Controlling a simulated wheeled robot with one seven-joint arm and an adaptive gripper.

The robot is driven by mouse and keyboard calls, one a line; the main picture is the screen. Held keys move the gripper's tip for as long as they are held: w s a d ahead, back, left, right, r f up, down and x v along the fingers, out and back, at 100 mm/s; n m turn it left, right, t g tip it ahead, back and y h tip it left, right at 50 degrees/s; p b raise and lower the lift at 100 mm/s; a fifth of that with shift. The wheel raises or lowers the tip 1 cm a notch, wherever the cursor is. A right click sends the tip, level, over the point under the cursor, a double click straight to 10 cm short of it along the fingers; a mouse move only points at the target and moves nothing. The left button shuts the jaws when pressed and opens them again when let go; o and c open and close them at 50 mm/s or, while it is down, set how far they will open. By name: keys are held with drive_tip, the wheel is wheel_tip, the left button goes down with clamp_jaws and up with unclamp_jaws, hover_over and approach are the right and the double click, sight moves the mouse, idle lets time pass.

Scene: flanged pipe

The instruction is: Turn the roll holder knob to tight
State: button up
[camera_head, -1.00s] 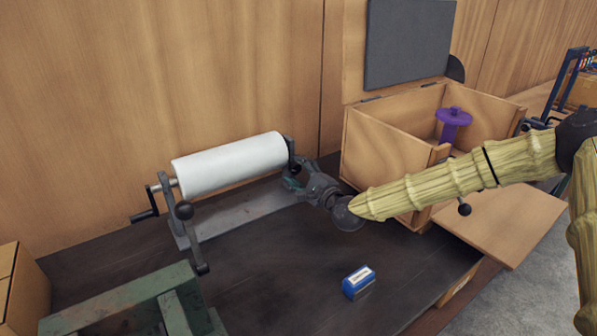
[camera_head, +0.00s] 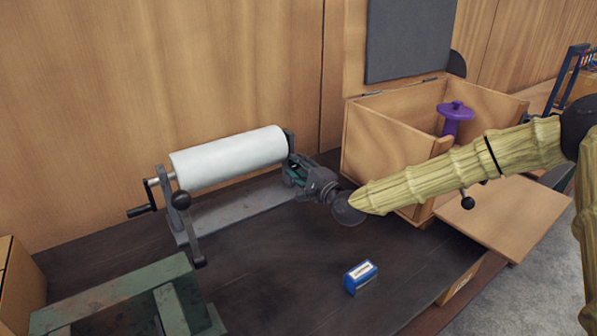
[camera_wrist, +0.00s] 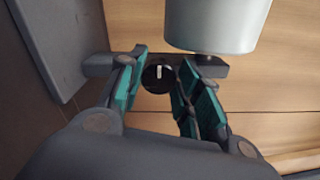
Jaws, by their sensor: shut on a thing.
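The roll holder (camera_head: 245,205) stands on the dark bench with a white roll (camera_head: 230,157) on its rod. Its knob (camera_wrist: 158,77) is a small round black dial with a white mark, seen in the wrist view beside the roll's end. The mark points roughly up in that view. My gripper (camera_head: 293,172) is at the right end of the holder, its teal-padded fingers shut on the knob, one on each side of it. In the head view the fingers hide the knob. The roll also shows in the wrist view (camera_wrist: 217,22).
A blue-and-white block (camera_head: 360,277) lies on the bench in front. A green metal frame (camera_head: 115,300) is at front left. A wooden wall rises behind.

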idle(0.3)
drive_tip(key=o, duration=1)
drive_tip(key=shift+o, duration=0.2)
drive_tip(key=v, duration=1.2)
